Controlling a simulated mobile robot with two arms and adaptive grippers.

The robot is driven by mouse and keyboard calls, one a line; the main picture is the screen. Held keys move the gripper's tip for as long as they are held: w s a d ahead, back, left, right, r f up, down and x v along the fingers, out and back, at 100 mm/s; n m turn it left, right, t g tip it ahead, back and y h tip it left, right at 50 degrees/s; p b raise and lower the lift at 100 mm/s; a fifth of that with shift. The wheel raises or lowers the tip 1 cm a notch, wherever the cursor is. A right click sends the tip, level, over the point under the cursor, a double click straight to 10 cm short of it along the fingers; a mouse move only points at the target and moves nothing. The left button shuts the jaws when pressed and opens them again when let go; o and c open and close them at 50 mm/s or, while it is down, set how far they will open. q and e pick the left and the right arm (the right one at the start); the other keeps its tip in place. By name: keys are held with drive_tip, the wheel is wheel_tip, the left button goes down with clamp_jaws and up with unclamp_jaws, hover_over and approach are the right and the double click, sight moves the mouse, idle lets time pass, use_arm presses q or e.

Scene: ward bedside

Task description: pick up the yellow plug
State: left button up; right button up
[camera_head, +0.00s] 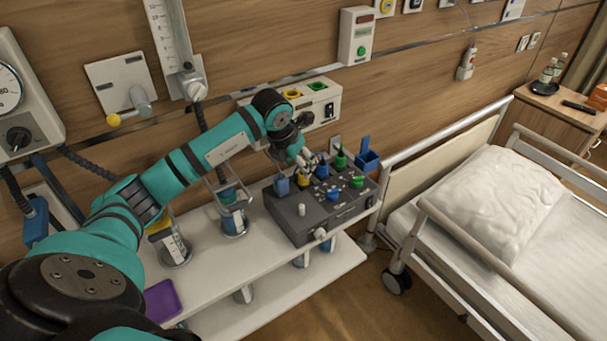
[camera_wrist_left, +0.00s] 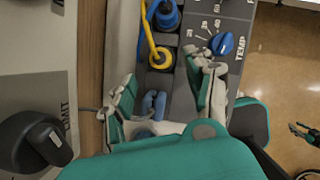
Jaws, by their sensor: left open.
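The yellow plug (camera_head: 304,181) shows as a small patch of yellow on top of the dark control box (camera_head: 318,222), mostly hidden by my left gripper. In the left wrist view a yellow ring with a dark centre and a curved yellow strip (camera_wrist_left: 149,38) lie ahead of the fingers; I cannot tell which part is the plug. My left gripper (camera_head: 305,160) is over the back of the box, pointing down. In the wrist view its fingers (camera_wrist_left: 166,97) are apart, with a blue piece (camera_wrist_left: 153,104) visible between them. Whether they touch anything is unclear. My right gripper is not seen.
Blue (camera_head: 321,170) and green (camera_head: 340,160) plugs stand close by on the box. Clear jars (camera_head: 234,220) stand left of it on the white shelf (camera_head: 205,285). The wall panel (camera_head: 325,100) is behind, the bed (camera_head: 500,215) to the right.

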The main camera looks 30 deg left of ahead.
use_arm(q)
drive_tip(key=shift+w, duration=0.5)
drive_tip(key=p+x, duration=0.1)
drive_tip(key=x, duration=0.3)
drive_tip(key=shift+f, duration=0.2)
drive_tip(key=shift+w+f, duration=0.2)
drive_tip(key=shift+f, duration=0.1)
drive_tip(key=shift+c, duration=0.4)
clamp_jaws()
drive_tip(key=shift+r, duration=0.1)
